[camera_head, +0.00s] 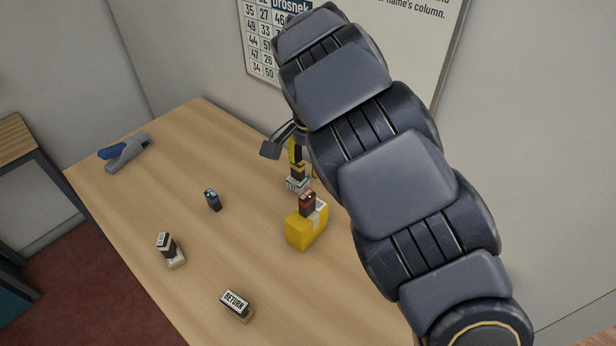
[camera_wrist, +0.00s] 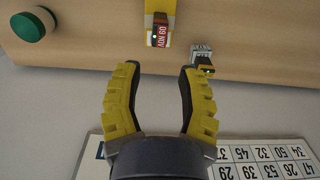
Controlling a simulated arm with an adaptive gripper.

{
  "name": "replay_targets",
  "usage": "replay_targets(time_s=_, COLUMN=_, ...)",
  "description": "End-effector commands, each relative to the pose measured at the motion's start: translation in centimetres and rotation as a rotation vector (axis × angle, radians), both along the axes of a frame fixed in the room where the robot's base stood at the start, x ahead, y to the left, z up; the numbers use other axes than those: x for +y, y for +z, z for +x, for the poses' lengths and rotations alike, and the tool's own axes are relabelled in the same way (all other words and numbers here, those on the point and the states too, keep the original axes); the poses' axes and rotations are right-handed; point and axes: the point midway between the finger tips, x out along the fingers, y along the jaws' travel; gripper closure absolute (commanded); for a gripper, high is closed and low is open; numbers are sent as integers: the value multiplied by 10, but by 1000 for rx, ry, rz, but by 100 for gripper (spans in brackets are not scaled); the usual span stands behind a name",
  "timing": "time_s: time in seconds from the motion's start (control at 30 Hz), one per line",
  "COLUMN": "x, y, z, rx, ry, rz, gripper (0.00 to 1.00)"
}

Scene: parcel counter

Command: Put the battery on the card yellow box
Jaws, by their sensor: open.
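The yellow box (camera_head: 300,234) stands on the table, left of my arm. A small red and black block (camera_head: 307,203) stands upright on its top. In the wrist view the yellow box (camera_wrist: 160,8) is ahead of the fingers, with the red-faced block (camera_wrist: 160,34) on it. A small dark block with a blue face (camera_head: 212,199) stands alone on the table to the left. I cannot tell for sure which block is the battery. My gripper (camera_wrist: 160,72) is open and empty, its fingers apart from the box. In the head view my arm mostly hides it.
A grey labelled piece (camera_head: 298,186) stands just behind the yellow box. Two stamp-like blocks, one pale-based (camera_head: 170,250) and one marked RETURN (camera_head: 237,304), stand near the front. A blue-grey tool (camera_head: 126,152) lies far left. A green round thing (camera_wrist: 30,23) shows in the wrist view.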

Motion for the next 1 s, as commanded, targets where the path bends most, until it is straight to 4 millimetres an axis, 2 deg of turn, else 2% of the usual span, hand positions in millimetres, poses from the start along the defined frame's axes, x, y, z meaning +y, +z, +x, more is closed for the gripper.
replay_targets(time_s=0.3, x=-5, y=12, z=-4, rx=-1, ry=2, rz=-8, gripper=62)
replay_targets(time_s=0.37, x=-14, y=20, z=-12, rx=-3, ry=5, rz=-18, gripper=62)
replay_targets(time_s=0.47, x=-34, y=42, z=-36, rx=-3, ry=31, rz=-43, gripper=62)
replay_targets(time_s=0.6, x=-61, y=73, z=-98, rx=19, ry=115, rz=-56, gripper=62)
replay_targets(time_s=0.67, x=-68, y=82, z=-128, rx=34, ry=168, rz=-48, gripper=62)
replay_targets(time_s=0.7, x=-71, y=85, z=-149, rx=47, ry=209, rz=-39, gripper=62)
replay_targets(time_s=0.9, x=-72, y=88, z=-248, rx=95, ry=478, rz=14, gripper=62)
replay_targets(time_s=1.0, x=-69, y=84, z=-285, rx=112, ry=614, rz=32, gripper=62)
